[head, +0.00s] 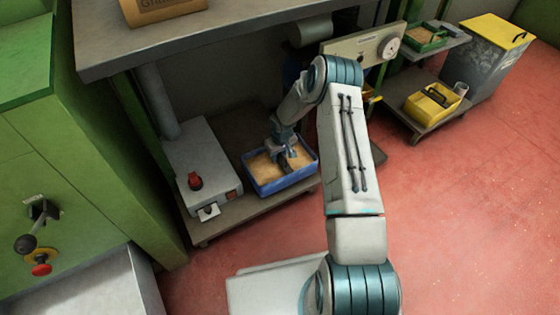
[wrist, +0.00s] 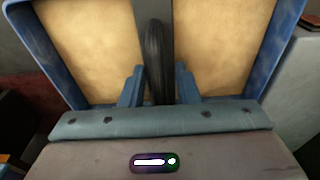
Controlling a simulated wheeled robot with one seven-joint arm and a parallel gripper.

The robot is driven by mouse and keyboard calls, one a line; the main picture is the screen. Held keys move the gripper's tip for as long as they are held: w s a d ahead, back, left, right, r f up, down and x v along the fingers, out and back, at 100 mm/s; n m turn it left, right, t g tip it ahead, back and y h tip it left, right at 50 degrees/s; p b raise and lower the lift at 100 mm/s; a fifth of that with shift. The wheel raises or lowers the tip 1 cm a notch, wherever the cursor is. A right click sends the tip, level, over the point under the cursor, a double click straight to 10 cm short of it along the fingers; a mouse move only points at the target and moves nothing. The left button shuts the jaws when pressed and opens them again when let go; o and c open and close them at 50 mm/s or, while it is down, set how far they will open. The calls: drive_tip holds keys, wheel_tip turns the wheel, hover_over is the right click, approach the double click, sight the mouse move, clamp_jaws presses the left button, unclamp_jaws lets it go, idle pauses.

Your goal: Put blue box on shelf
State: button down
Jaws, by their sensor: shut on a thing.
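The blue box (head: 281,186) is an open blue tray filled with tan material. It rests on or just above the low shelf (head: 232,212) under the workbench; I cannot tell if it touches. My gripper (head: 284,161) reaches down into it from above. In the wrist view, my gripper (wrist: 159,85) has its blue fingers on both sides of a dark upright handle (wrist: 158,45) across the box's middle. The fingers are shut on this handle. The blue box's rim (wrist: 284,45) and tan contents fill most of the wrist view.
A grey control box with a red switch (head: 195,182) stands left of the blue box. The workbench top (head: 240,38) hangs above. A cart at right holds a yellow box (head: 432,103) and a green box (head: 425,41). Red floor (head: 450,210) lies open at right.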

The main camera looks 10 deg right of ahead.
sight(280, 158)
drive_tip(key=shift+f+b, duration=0.45)
drive_tip(key=shift+f, duration=0.95)
drive_tip(key=shift+f, duration=0.15)
drive_tip(key=c, duration=1.1)
unclamp_jaws()
